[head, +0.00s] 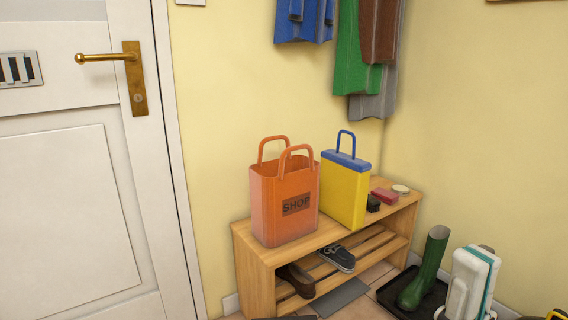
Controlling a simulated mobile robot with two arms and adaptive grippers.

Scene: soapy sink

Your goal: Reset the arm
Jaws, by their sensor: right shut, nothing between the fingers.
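My right arm's white end with a teal stripe, with my right gripper (472,283), is at the lower right, in front of the black boot tray. It is shut and empty, and its fingers are hard to make out. It is well apart from the bags on the bench. My left gripper is not in view.
A wooden shoe bench (255,275) holds an orange bag (284,200) marked SHOP, a yellow bag (343,190) and small items. Shoes (336,257) lie on its lower rack. A green boot (425,270) stands on a black tray. A white door (65,200) is at left.

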